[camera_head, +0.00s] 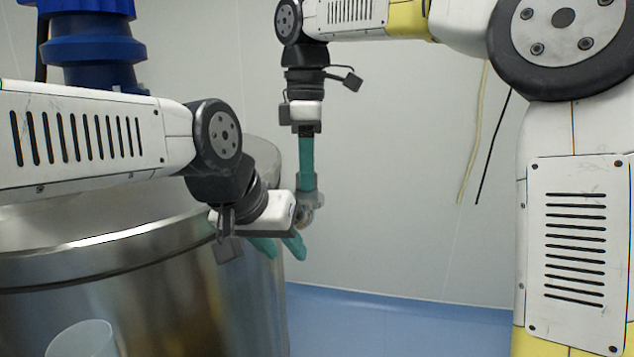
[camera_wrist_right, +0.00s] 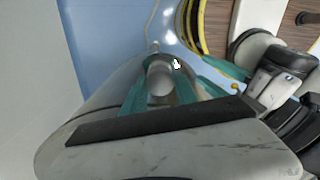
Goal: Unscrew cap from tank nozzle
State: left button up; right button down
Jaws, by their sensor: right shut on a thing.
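A grey metal nozzle (camera_head: 312,212) sticks out from the side of the large steel tank (camera_head: 120,245). My right gripper (camera_head: 307,190) points straight down over it, its teal fingers shut on the cap. In the right wrist view the fingers (camera_wrist_right: 160,95) lie on both sides of the round grey cap (camera_wrist_right: 160,76). I cannot tell whether the cap is loose from the nozzle. My left gripper (camera_head: 278,248) is just below and left of the nozzle, with its teal fingers apart and nothing seen between them. Its wrist hides part of the nozzle.
A blue machine part (camera_head: 92,45) stands above the tank at the left. A translucent container (camera_head: 82,340) shows at the lower left. Pale and black cables (camera_head: 480,130) hang along the wall. The blue floor (camera_head: 400,325) right of the tank is clear. My two wrists are close together.

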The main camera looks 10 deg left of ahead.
jog(key=n, duration=0.4)
dwell(0.3)
jog(key=c, duration=1)
grip_release()
jog(key=shift+c, duration=0.2)
jog(key=m, duration=0.3)
jog(key=shift+m, duration=0.4)
jog(key=shift+m, duration=0.3)
